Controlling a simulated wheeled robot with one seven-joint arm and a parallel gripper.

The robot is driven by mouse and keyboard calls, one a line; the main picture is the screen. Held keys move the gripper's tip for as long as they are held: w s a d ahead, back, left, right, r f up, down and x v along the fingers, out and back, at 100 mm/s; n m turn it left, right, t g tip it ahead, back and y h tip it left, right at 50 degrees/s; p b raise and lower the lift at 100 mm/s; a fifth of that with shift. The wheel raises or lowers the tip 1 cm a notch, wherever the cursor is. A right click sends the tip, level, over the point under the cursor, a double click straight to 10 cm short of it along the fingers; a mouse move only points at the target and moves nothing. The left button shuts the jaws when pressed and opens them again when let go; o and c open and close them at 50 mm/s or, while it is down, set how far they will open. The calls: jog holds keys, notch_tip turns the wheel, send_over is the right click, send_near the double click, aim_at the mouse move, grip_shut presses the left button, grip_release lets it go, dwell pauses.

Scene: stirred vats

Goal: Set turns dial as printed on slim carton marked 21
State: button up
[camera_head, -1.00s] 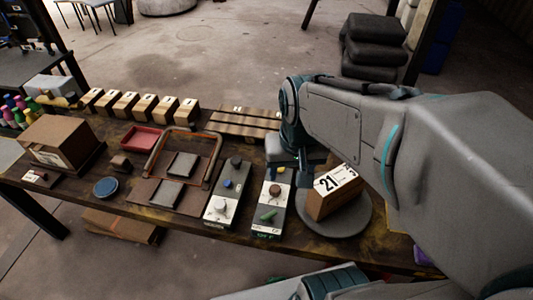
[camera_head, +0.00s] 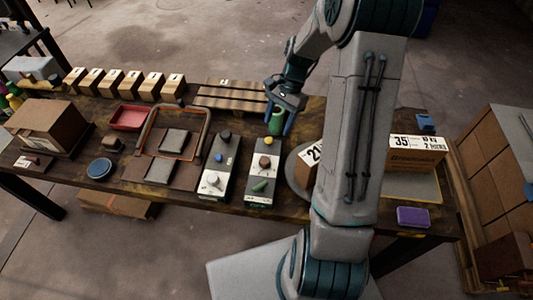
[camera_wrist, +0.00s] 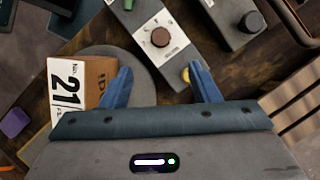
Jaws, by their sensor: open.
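The carton marked 21 (camera_head: 308,155) stands on a round grey disc (camera_head: 291,166), mostly hidden behind my arm in the head view. In the wrist view its white label (camera_wrist: 67,86) reads 21; no turn number is readable. The right control box (camera_head: 259,199) has a brown dial (camera_head: 265,161), a yellow button and a green lever. Its brown dial (camera_wrist: 160,37) also shows in the wrist view. My gripper (camera_head: 280,125) is open, just beyond this box's far end, touching no dial that I can see. A green shape shows between its fingers in the head view; I cannot tell what it is.
A second control box (camera_head: 220,168) with grey, blue and dark knobs stands to the left. A carton marked 35 (camera_head: 418,154) and a purple block (camera_head: 413,217) lie right. A slatted wooden rack (camera_head: 231,97), red tray (camera_head: 128,118) and several numbered blocks line the back.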

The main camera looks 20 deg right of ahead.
aim_at(265, 160)
jog(key=p+x, duration=0.2)
jog(key=x, duration=1.2)
jog(key=c, duration=1)
